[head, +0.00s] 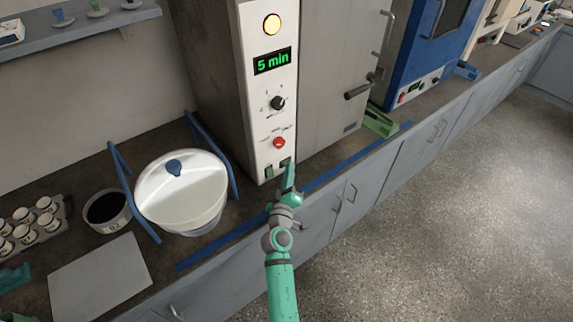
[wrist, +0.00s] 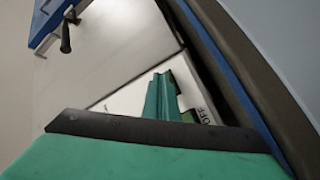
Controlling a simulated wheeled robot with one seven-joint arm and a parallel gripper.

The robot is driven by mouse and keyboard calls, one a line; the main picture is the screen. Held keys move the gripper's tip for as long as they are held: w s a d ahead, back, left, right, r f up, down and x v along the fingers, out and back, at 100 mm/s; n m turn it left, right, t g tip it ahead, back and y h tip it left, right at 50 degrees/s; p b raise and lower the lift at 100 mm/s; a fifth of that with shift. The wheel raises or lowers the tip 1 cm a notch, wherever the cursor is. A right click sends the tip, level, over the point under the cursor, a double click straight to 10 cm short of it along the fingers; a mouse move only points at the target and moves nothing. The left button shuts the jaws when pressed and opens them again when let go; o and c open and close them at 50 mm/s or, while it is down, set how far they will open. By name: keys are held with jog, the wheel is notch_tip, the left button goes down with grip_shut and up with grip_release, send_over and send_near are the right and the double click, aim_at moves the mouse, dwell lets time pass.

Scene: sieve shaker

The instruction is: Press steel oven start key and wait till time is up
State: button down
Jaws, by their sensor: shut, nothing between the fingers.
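The steel oven (head: 330,80) stands on the bench, with a white control panel (head: 262,140) on its front left. The display (head: 272,61) reads "5 min" in green and a round lamp (head: 271,24) above it glows yellow. Below are a black knob (head: 277,103), a red knob (head: 279,142) and two green keys at the bottom; the left key (head: 268,172) shows clear. My gripper (head: 290,165) is shut and empty, its tip at the right key, partly covering it. In the wrist view the shut fingers (wrist: 162,95) reach the panel near the print "OFF"; contact cannot be told.
A white lidded pot (head: 180,190) between blue rails stands left of the oven. A dark-filled bowl (head: 107,209), a rack of cups (head: 32,228) and a grey board (head: 98,280) lie further left. A blue oven (head: 425,55) stands right. The floor (head: 430,220) in front is clear.

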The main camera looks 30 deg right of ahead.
jog(key=shift+a, duration=0.15)
jog(key=shift+s+d+f, duration=0.1)
jog(key=shift+s+d, duration=0.1)
jog(key=shift+s, duration=0.3)
jog(key=shift+s+d+f, duration=0.1)
jog(key=shift+s+d, duration=0.05)
jog(key=shift+s, duration=0.3)
jog(key=shift+s+r, duration=0.1)
jog(key=shift+s, duration=0.15)
jog(key=shift+a, duration=0.15)
